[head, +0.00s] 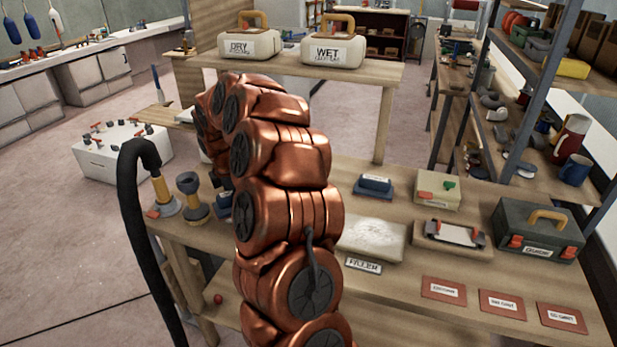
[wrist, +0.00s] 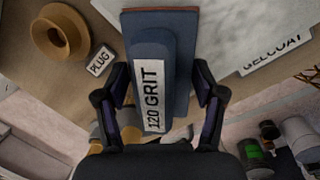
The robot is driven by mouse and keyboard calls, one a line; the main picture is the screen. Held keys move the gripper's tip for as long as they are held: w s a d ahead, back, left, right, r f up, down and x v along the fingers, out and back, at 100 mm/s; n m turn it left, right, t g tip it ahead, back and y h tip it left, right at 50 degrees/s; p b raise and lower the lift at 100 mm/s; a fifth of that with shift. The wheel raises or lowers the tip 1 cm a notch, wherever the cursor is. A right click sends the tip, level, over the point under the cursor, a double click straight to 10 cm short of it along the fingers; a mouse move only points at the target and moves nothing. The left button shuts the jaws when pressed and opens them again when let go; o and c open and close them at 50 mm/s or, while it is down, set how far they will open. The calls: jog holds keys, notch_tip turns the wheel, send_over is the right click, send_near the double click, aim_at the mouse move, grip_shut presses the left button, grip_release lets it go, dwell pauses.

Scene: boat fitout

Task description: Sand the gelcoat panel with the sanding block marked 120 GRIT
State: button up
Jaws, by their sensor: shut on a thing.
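My gripper (wrist: 160,85) is shut on the blue sanding block (wrist: 152,50), whose white label reads 120 GRIT. A darker, wider pad lies under the block. The pale grey gelcoat panel (wrist: 222,38) is at the upper right in the wrist view, with a GELCOAT label (wrist: 275,50) near it. The block overlaps the panel's left edge in the picture; I cannot tell whether it touches. In the head view my arm hides my gripper, the held block and most of the area behind it.
A yellow-brown ring-shaped part (wrist: 62,38) stands by a PLUG label (wrist: 98,63). On the bench are another blue block (head: 374,185), a pale slab (head: 372,238) by a FILLER label, a green toolbox (head: 537,230) and red cards (head: 443,290). An overhead shelf (head: 385,75) carries DRY and WET containers.

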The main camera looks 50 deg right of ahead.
notch_tip(320, 180, up, 3)
jog(key=shift+s+a+r+p, duration=0.1)
jog(key=shift+s+r+p, duration=0.1)
jog(key=shift+p, duration=0.15)
jog(key=shift+w+r+p, duration=0.1)
jog(key=shift+r+p, duration=1)
jog(key=shift+r, duration=1.3)
